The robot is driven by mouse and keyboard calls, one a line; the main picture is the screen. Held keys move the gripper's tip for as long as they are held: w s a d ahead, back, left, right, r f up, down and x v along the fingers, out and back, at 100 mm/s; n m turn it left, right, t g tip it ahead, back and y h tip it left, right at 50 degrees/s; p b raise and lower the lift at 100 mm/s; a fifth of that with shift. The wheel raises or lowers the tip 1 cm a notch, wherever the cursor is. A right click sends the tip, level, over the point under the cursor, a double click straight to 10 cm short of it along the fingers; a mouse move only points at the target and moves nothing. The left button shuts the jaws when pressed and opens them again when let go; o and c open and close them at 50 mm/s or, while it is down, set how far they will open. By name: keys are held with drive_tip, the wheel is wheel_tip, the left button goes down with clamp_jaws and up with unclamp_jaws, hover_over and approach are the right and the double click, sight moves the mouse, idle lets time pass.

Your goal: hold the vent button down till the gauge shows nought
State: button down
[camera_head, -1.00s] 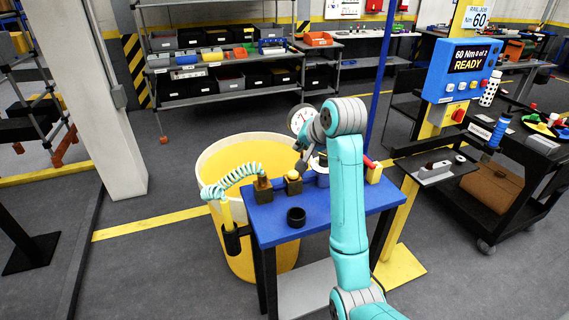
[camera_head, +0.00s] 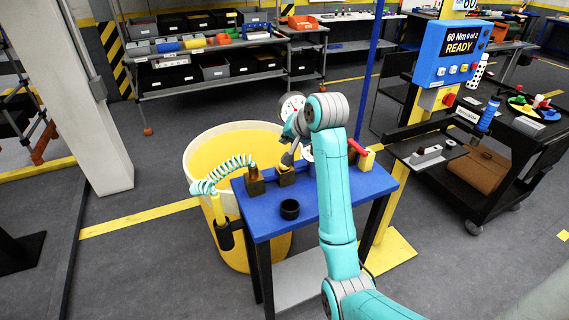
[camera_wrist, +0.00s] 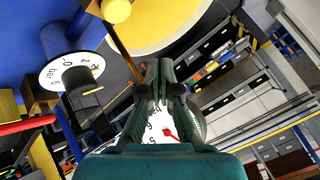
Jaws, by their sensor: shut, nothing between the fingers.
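A white round gauge (camera_head: 292,104) with a red needle stands above the back of the blue table (camera_head: 262,222). Its dial (camera_wrist: 168,130) is partly hidden behind my gripper in the wrist view, and I cannot read the needle's value. A small yellow-and-dark block (camera_head: 286,177), which looks like the vent button's housing, sits on the table's back left part. My gripper (camera_head: 287,160) is shut and empty just above this block. In the wrist view its fingers (camera_wrist: 160,68) are together. I cannot tell whether they touch the button.
A brown-topped block (camera_head: 255,184) with a coiled pale hose (camera_head: 220,172) stands left of the button block. A black ring (camera_head: 289,209) lies in front. A numbered white disc (camera_wrist: 75,76) shows in the wrist view. A yellow drum (camera_head: 196,160) stands behind; a black cart (camera_head: 500,195) is right.

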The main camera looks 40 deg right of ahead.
drive_tip(key=shift+f, duration=2.75)
drive_tip(key=shift+f, duration=0.25)
drive_tip(key=shift+f, duration=0.15)
drive_tip(key=shift+f, duration=0.55)
idle(1.6)
drive_tip(key=shift+r, duration=0.15)
idle(0.8)
drive_tip(key=shift+r, duration=0.8)
drive_tip(key=shift+r, duration=2.5)
